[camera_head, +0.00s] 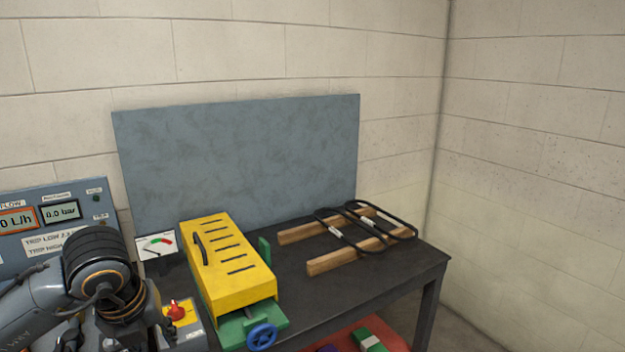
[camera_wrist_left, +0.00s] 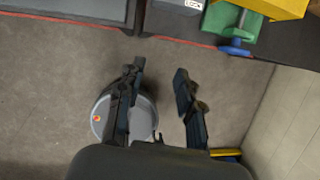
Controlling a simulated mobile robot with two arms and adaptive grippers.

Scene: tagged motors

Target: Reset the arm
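My left arm (camera_head: 95,285) comes in at the lower left of the head view, in front of the grey panel and the table's left end. Its fingers cannot be made out there. In the left wrist view my left gripper (camera_wrist_left: 162,85) has its two fingers spread apart with nothing between the tips, above the floor. My right arm and right gripper are in neither view.
A dark table (camera_head: 330,305) carries a yellow-covered machine (camera_head: 232,262) with a blue handwheel (camera_head: 261,337), and wooden bars (camera_head: 345,257) with black loops. A gauge (camera_head: 157,246) and a red knob (camera_head: 176,310) are near my arm. The grey floor (camera_wrist_left: 45,75) looks open.

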